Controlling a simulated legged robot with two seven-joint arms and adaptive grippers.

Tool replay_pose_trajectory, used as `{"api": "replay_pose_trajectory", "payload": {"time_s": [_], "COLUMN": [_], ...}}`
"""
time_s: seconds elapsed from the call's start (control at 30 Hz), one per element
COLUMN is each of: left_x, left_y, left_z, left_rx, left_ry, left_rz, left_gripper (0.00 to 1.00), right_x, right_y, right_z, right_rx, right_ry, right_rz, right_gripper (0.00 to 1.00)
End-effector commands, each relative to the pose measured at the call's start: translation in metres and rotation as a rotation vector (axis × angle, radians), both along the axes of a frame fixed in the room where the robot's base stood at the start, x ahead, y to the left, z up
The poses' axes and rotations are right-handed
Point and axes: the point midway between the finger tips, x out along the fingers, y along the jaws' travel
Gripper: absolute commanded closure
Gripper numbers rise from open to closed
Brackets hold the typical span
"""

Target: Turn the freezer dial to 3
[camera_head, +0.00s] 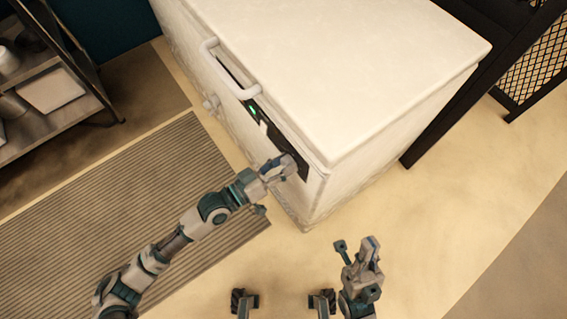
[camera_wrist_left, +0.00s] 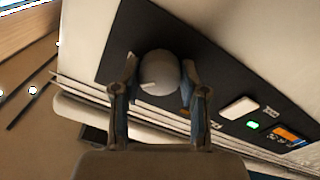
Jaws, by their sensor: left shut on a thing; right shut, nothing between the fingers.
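The freezer (camera_head: 330,60) is a white chest with a closed lid. Its dark control panel (camera_wrist_left: 215,80) runs along the front face. The grey round dial (camera_wrist_left: 157,70) with a light pointer mark sits on this panel; in the left wrist view the mark points to the lower left. My left gripper (camera_wrist_left: 158,90) is shut on the dial, one finger on each side. In the head view my left gripper (camera_head: 278,170) reaches the panel's near end and hides the dial. My right gripper (camera_head: 368,248) is shut and empty, low in front. The dial's numbers cannot be read.
A white switch (camera_wrist_left: 239,107), a green light (camera_wrist_left: 253,125) and an orange display (camera_wrist_left: 287,133) lie along the panel. The lid handle (camera_head: 228,72) sticks out at the front. A metal shelf (camera_head: 45,85) stands at left; a ribbed mat (camera_head: 130,200) covers the floor.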

Motion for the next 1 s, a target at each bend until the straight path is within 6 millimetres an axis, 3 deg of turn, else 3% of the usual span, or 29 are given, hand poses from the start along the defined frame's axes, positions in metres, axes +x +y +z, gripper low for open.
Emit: {"api": "replay_pose_trajectory", "payload": {"time_s": [0.7,0.73,0.8,0.83,1.0], "left_x": [0.0046,0.0046,0.0046,0.0042,0.0023], "left_y": [0.0038,0.0038,0.0038,0.0035,0.0022], "left_z": [0.0017,0.0017,0.0017,0.0016,0.001], "left_rx": [-0.053,-0.053,-0.053,-0.053,-0.053], "left_ry": [0.067,0.067,0.067,0.067,0.069], "left_rz": [0.011,0.011,0.011,0.01,0.006], "left_gripper": [0.92,0.55,0.37,0.32,0.32], "right_x": [-0.0007,-0.0007,-0.0008,-0.0008,-0.0007], "right_y": [0.0,0.0,0.0001,0.0001,0.0], "right_z": [0.0011,0.0011,0.001,0.001,0.0009], "right_rx": [-0.001,-0.001,-0.001,-0.001,-0.001], "right_ry": [-0.001,-0.001,-0.001,-0.001,0.0], "right_rz": [0.0,0.0,0.0,0.0,0.0], "right_gripper": [1.0,1.0,1.0,1.0,1.0]}}
